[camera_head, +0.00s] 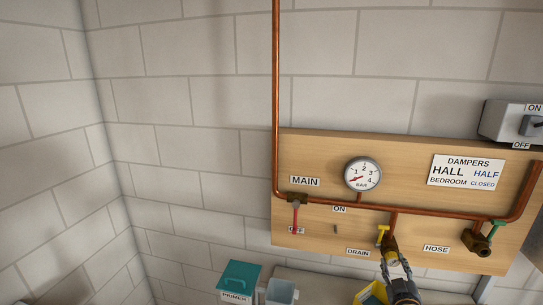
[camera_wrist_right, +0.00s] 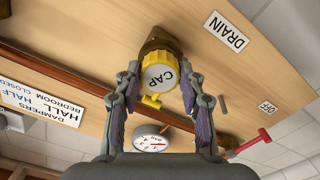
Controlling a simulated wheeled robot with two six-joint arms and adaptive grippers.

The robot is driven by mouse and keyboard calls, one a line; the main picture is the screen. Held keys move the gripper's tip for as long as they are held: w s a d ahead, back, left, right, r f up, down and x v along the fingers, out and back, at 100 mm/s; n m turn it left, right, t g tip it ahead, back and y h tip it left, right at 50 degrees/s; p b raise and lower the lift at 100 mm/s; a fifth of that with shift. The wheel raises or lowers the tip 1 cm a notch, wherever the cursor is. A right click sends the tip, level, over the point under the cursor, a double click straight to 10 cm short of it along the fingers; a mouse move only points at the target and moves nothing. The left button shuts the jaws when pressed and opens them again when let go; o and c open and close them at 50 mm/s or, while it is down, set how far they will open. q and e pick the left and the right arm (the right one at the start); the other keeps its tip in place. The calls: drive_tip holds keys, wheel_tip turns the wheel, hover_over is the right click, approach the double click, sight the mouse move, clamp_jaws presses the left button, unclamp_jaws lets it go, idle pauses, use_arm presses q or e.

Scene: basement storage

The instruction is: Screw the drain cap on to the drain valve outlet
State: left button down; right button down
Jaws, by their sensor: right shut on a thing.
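The drain cap (camera_wrist_right: 160,77), yellow with a white face reading CAP, sits between the fingertips of my right gripper (camera_wrist_right: 159,70). The fingers are shut on its sides. The brass drain valve outlet (camera_wrist_right: 155,40) is directly behind the cap and in line with it. The cap appears to meet the outlet, but its thread is hidden. In the head view my right gripper (camera_head: 392,262) reaches up from below to the drain valve (camera_head: 390,243), which has a yellow handle (camera_head: 383,233). My left gripper is in neither view.
A wooden board (camera_head: 320,160) carries copper pipes, a gauge (camera_head: 362,174), a red-handled main valve (camera_head: 295,215) and a green-handled hose valve (camera_head: 480,238). A teal-lidded primer box (camera_head: 239,278), a grey container (camera_head: 281,291) and a yellow item (camera_head: 370,293) are below.

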drive_tip(key=shift+w+r, duration=0.1)
drive_tip(key=shift+r, duration=0.05)
idle(0.3)
drive_tip(key=shift+m+b, duration=0.75)
drive_tip(key=shift+m, duration=0.15)
drive_tip(key=shift+r+m+b, duration=0.2)
drive_tip(key=shift+m+b, duration=1.3)
drive_tip(key=shift+m, duration=0.5)
